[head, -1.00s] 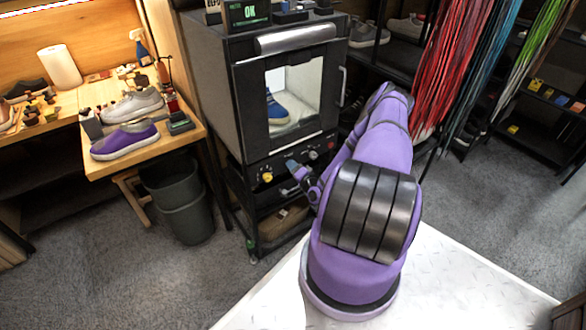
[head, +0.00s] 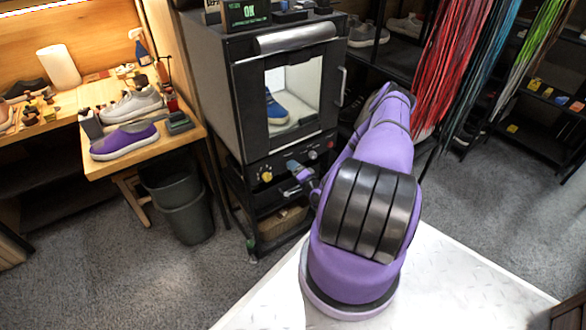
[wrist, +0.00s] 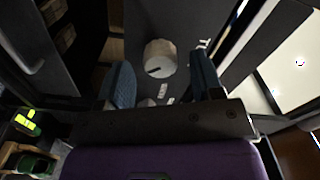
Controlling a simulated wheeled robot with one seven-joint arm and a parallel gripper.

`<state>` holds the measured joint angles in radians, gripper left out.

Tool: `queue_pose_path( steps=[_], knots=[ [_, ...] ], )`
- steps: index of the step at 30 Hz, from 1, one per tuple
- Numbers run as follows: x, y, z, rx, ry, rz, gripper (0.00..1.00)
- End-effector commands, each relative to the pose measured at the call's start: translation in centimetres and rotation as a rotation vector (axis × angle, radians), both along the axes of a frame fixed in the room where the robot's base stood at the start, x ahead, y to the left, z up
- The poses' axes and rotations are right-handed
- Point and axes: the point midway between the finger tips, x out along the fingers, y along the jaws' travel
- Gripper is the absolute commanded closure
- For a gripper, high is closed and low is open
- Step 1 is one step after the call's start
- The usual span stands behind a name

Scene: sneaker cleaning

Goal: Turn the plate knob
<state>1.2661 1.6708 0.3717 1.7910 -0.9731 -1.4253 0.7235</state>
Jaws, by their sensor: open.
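A pale round knob (wrist: 160,58) with a dark pointer mark stands on the dark panel in the wrist view. I cannot read its label, so I cannot tell for sure that it is the plate knob. My gripper (wrist: 163,78) is open, with one blue-grey finger to each side of the knob in the picture. No contact shows.
The dark cabinet (head: 212,85) has a glass door with a blue shoe (head: 275,108) inside. A door handle (head: 342,86) sticks out at its right. A wooden bench (head: 185,142) with shoes and grey bins (head: 188,215) are to the left. Coloured laces (head: 450,65) hang at right.

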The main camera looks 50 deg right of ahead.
Motion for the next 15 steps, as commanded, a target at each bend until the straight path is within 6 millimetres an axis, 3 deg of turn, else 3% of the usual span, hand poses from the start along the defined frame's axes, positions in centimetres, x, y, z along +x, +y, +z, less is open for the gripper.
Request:
queue_pose_path(
  steps=[9,15],
  knots=[
    [-5.8,1.3,-0.1,0.003,0.003,-0.001,0.4],
    [-8.2,1.9,-0.1,0.001,0.003,-0.001,0.4]
  ],
)
